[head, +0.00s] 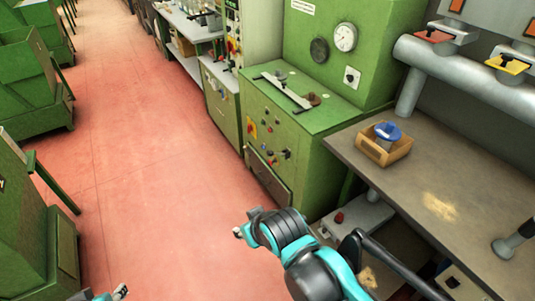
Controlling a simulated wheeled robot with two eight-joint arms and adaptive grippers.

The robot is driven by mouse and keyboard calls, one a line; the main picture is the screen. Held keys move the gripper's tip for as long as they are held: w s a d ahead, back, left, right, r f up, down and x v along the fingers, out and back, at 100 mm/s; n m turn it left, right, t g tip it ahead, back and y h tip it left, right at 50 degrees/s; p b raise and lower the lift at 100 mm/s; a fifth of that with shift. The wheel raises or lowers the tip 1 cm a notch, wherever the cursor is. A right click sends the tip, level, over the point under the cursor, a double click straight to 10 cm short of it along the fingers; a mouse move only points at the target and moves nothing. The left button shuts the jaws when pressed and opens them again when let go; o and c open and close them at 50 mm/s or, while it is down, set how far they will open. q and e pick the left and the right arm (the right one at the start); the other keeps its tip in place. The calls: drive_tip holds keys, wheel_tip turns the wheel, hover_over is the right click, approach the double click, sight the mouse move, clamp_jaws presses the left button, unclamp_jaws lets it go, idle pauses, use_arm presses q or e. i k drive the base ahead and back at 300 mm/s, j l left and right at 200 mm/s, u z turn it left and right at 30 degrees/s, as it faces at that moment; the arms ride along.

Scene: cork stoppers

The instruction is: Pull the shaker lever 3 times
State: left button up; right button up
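I cannot pick out the shaker lever with certainty. A dark bar (395,268) with a thick rounded upper end runs down to the bottom edge, right of my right arm; I cannot tell whether it is the lever. A grey handle-like part (512,240) stands at the right edge of the workbench. My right gripper (241,231) is small at the end of the teal and dark arm, over the floor left of the bench, touching nothing visible. My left gripper (115,294) is mostly cut off at the bottom edge. The finger states of both are unclear.
The grey workbench (425,170) carries a wooden box (370,148) with a blue-topped item (388,132) and tan crumbs (440,207). Green machines (310,125) stand behind it. Red and yellow chute parts hang above. The red floor (150,190) is clear between the machines and green bins at left.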

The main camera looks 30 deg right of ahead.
sight(270, 153)
drive_tip(key=z, duration=0.95)
